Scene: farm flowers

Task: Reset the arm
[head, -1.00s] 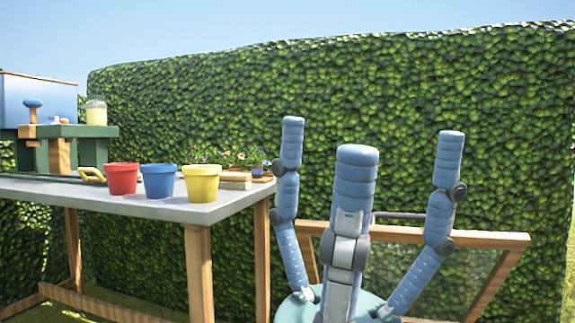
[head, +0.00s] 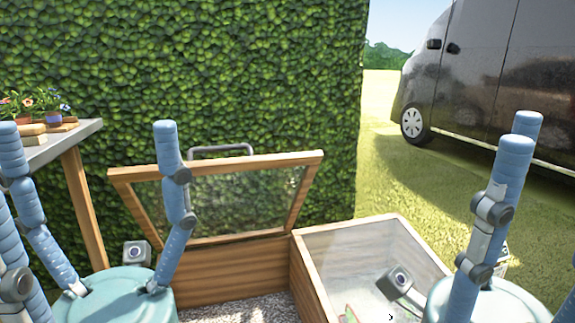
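My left gripper (head: 87,128) stands at the lower left of the head view with its blue fingers pointing up and spread apart from a teal palm. It is open and nothing is between the fingers. Its leftmost part is cut off by the picture edge. My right gripper (head: 518,135) is at the lower right, also with fingers upright on a teal palm. Two of its fingers overlap in the view and part of it is cut off. It looks open and I see nothing held in it.
A wooden cold frame (head: 232,272) has one glazed lid (head: 225,195) raised and another glass panel (head: 365,250) lying at a slant. A table (head: 60,148) with potted flowers (head: 55,103) is at the left. A hedge (head: 230,80) stands behind; a dark van (head: 480,80) is on the grass at right.

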